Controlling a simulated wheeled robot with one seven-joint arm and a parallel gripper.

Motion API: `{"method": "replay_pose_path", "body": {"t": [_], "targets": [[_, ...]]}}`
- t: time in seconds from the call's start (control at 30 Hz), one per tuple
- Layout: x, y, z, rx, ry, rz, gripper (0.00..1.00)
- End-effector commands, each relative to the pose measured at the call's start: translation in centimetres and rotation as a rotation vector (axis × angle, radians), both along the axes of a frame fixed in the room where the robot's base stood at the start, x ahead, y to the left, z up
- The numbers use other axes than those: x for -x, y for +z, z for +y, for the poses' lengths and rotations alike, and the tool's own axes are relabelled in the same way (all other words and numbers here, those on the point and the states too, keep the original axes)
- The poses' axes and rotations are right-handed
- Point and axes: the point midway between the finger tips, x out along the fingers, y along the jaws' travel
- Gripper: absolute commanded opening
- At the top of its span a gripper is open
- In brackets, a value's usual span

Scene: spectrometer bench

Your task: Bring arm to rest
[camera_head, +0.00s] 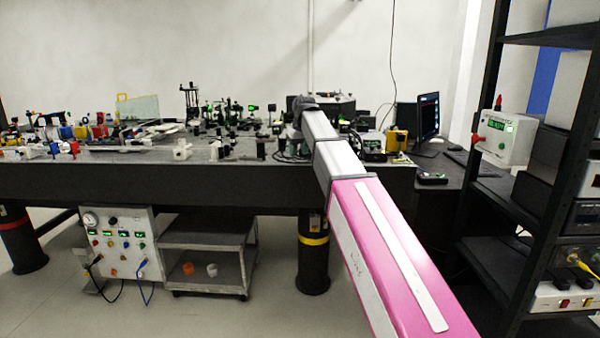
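My arm stretches from the lower right, pink and then grey, up and over the front edge of the optical bench (180,182). Its far end is a dark grey joint above the bench top, among the optics. My gripper's fingers cannot be made out there, and whether they hold anything does not show. Dark parts just below that joint are too small to tell apart from the bench equipment.
Optical mounts (192,100) and small devices crowd the bench. A monitor (428,115) stands right of the arm. A black shelf rack (482,110) with instruments rises at the right. A control box (122,242) and grey cart (207,262) stand below. Open floor lies in front.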

Motion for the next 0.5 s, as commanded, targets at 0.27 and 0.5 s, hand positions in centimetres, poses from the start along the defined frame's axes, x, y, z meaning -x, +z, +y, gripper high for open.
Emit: {"method": "replay_pose_path", "body": {"t": [0.27, 0.5], "targets": [[4.3, -12.9, -5.2, 0.015, -0.099, 0.065, 0.4], [9.0, -22.2, -9.4, 0.028, -0.181, 0.116, 0.4]]}}
